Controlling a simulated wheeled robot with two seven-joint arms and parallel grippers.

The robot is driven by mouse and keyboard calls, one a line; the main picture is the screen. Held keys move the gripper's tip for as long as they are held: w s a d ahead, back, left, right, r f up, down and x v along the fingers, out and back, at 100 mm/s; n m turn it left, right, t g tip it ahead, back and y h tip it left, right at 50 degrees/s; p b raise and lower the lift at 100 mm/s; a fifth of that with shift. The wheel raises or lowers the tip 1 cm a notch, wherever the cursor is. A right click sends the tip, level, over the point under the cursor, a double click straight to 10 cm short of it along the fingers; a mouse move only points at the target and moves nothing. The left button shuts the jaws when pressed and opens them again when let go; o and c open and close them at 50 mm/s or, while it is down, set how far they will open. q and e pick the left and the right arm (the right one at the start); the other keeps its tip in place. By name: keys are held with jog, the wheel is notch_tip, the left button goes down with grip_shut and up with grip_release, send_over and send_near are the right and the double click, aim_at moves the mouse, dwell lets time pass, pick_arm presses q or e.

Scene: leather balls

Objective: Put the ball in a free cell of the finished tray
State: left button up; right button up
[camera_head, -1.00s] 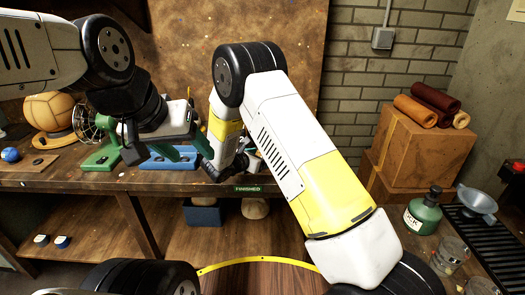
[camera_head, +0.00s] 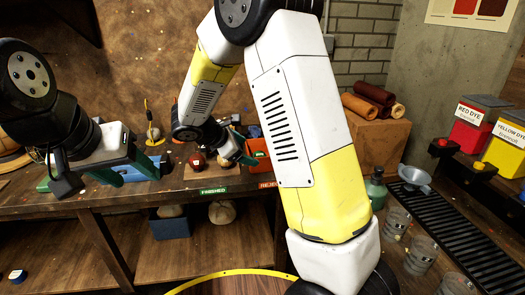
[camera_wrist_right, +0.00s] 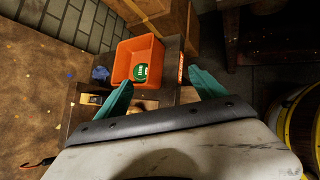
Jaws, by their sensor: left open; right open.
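A dark red ball (camera_head: 197,160) sits on a wooden tray (camera_head: 206,174) behind the green FINISHED label (camera_head: 213,191); the tray's cells are too small to tell apart. A green ball (camera_wrist_right: 141,73) lies in the orange bin in the right wrist view. My right gripper (camera_wrist_right: 160,77) is open and empty, its fingers pointing toward the bin; in the head view it is partly hidden beside the tray. My left gripper (camera_head: 140,177) is open and empty above the bench at the left.
The orange bin (camera_head: 258,147) stands right of the tray behind the REJECT label (camera_head: 268,185). A blue tray (camera_head: 137,167) lies left. Dye dispensers (camera_head: 467,125), a funnel (camera_head: 414,176) and glasses (camera_head: 397,222) fill the right side. A box with leather rolls (camera_head: 378,143) stands behind.

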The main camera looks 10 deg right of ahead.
jog(key=s+d+r+m+y, duration=0.2)
jog(key=s+r+m+y, duration=0.3)
jog(key=s+m, duration=0.4)
jog(key=s+d+r+m+y, duration=0.2)
jog(key=s+r+m+y, duration=0.3)
jog(key=s, duration=1.2)
jog(key=shift+s+r+m, duration=0.25)
jog(key=shift+r+m, duration=1.45)
jog(key=shift+m, duration=0.7)
